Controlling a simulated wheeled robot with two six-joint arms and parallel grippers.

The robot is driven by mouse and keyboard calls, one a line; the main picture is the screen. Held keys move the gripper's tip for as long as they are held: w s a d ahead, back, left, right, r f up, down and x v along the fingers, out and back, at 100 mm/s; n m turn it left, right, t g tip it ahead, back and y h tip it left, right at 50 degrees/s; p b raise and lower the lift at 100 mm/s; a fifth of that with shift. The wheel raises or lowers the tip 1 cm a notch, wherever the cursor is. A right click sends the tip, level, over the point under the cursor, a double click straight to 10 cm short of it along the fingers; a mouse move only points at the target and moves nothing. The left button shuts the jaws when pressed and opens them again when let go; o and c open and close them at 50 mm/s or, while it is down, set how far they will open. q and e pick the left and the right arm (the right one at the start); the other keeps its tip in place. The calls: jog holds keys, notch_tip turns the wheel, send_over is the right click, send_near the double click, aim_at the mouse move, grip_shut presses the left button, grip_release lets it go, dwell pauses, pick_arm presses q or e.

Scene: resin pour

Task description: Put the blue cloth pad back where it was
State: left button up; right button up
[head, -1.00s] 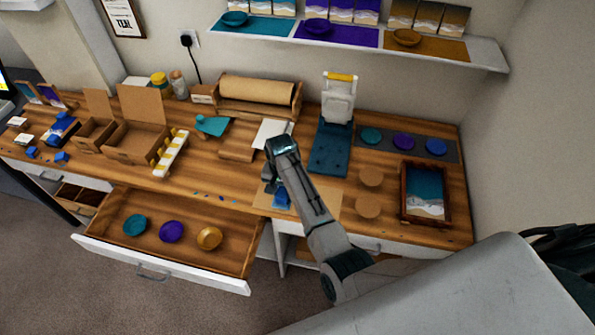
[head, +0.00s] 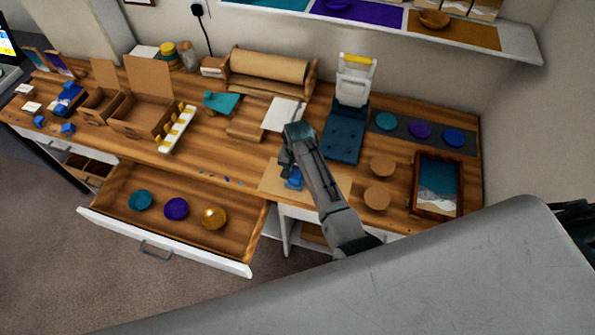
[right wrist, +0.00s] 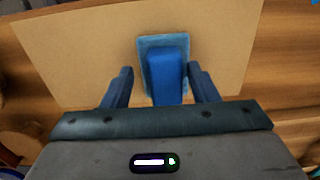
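The blue cloth pad (head: 295,182) lies on a tan sheet (head: 273,182) at the front of the bench. In the right wrist view the pad (right wrist: 146,50) is a light blue flat piece with a darker blue raised block on top. My right gripper (right wrist: 160,70) is open, its fingers on either side of the block with a gap at each side. In the head view the right gripper (head: 288,168) is low over the sheet beside the pad and partly hides it. My left gripper is not in view.
An open drawer (head: 190,232) with three coloured dishes juts out at the front left. A dark teal press-like stand (head: 343,135) is behind right. Two round tan discs, a framed blue piece (head: 438,187) and a grey strip of coloured discs lie to the right.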

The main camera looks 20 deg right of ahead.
aim_at(297, 173)
jog(key=shift+w, duration=0.1)
jog(key=shift+w+r, duration=0.1)
jog(key=shift+r, duration=0.05)
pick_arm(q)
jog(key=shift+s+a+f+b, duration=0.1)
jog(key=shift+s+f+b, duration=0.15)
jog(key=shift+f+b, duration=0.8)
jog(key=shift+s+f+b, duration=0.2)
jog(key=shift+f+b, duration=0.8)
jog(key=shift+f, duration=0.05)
pick_arm(e)
notch_tip(297, 173, up, 12)
